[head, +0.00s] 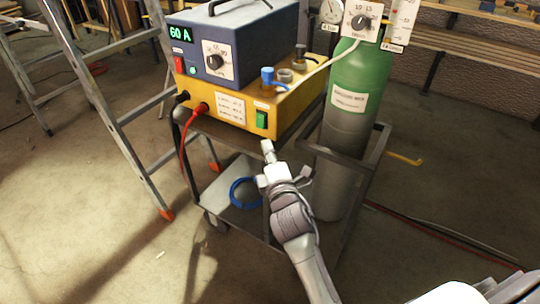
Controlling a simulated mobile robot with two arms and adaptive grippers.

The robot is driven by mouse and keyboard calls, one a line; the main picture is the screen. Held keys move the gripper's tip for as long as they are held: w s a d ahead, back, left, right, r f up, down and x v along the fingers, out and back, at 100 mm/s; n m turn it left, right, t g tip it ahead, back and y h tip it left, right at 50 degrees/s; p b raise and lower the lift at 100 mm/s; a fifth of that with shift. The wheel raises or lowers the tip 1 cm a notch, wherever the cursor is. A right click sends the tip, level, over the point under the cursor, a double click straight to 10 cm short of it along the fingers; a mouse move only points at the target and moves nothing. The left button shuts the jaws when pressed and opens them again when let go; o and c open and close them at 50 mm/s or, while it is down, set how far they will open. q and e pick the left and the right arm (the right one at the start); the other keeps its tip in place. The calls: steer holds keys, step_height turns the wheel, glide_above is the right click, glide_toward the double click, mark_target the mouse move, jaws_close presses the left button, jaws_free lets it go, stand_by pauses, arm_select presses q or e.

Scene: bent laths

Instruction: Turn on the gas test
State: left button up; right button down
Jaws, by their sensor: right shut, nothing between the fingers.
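A yellow welding unit (207,97) stands on a cart, with a blue power box (249,44) on top of it. The blue box has a lit "60 A" display (180,33), a red switch (180,64) and a white-plated knob (215,61). A green switch (261,120) is on the front of the yellow unit. A green gas cylinder (356,80) stands at right with a dial plate (361,20) and a gauge (331,10) on top. My right gripper (267,147) is shut and empty, just below the green switch, apparently apart from it. My left gripper is out of view.
The cart's shelf (222,201) holds a coiled blue cable (243,193). A red cable (184,140) hangs from the yellow unit. A stepladder (137,112) stands close at left. A bench (465,42) is at the back right. The floor in front is mostly clear.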

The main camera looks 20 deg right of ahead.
steer(key=s, duration=0.2)
steer(key=shift+s+a+f, duration=0.1)
steer(key=shift+s+a, duration=0.1)
steer(key=shift+s, duration=0.15)
